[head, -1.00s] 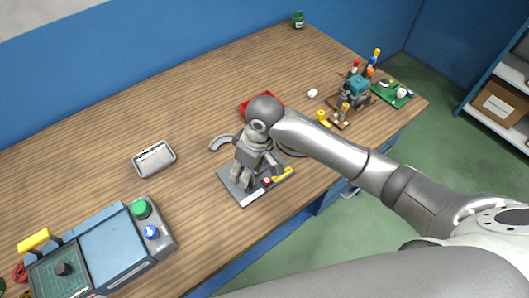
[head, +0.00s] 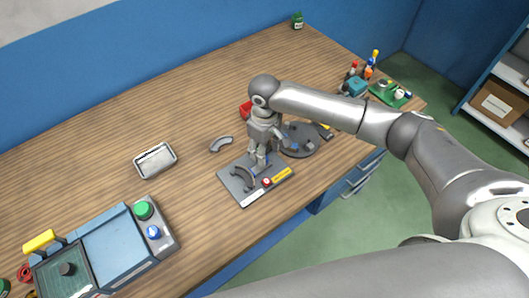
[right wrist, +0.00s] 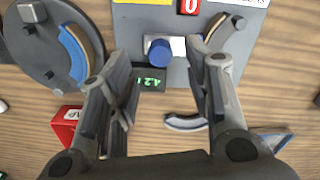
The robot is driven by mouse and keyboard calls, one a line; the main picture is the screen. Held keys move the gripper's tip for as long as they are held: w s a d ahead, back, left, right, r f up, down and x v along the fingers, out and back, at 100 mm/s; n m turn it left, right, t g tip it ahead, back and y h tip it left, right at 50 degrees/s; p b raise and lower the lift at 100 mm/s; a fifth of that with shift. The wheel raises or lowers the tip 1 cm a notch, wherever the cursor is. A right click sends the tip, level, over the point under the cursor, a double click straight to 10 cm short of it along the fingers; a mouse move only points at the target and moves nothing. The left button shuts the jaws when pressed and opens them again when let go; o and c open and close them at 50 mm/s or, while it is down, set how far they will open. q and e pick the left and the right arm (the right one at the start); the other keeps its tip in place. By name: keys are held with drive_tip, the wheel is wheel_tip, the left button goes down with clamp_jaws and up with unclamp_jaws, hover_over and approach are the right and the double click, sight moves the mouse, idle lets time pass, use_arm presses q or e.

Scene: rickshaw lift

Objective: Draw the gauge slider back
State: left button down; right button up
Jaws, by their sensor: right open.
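The gauge is a grey plate (head: 236,194) near the front edge of the table in the head view. It also shows at the top of the right wrist view (right wrist: 262,55). A blue slider knob (right wrist: 160,58) stands out from a white patch on it, beside a dark readout (right wrist: 150,79) with green digits. My right gripper (right wrist: 158,68) is open, with its fingertips on either side of the knob and gaps visible. My left gripper is not in view.
A dark round disc (head: 303,143) lies just right of the plate. A grey curved piece (head: 221,144) and a red bin (head: 245,109) lie behind it. A metal tray (head: 155,160) and a button console (head: 102,250) are to the left. The table's back middle is clear.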

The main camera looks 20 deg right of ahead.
drive_tip(key=shift+f, duration=1.8)
clamp_jaws()
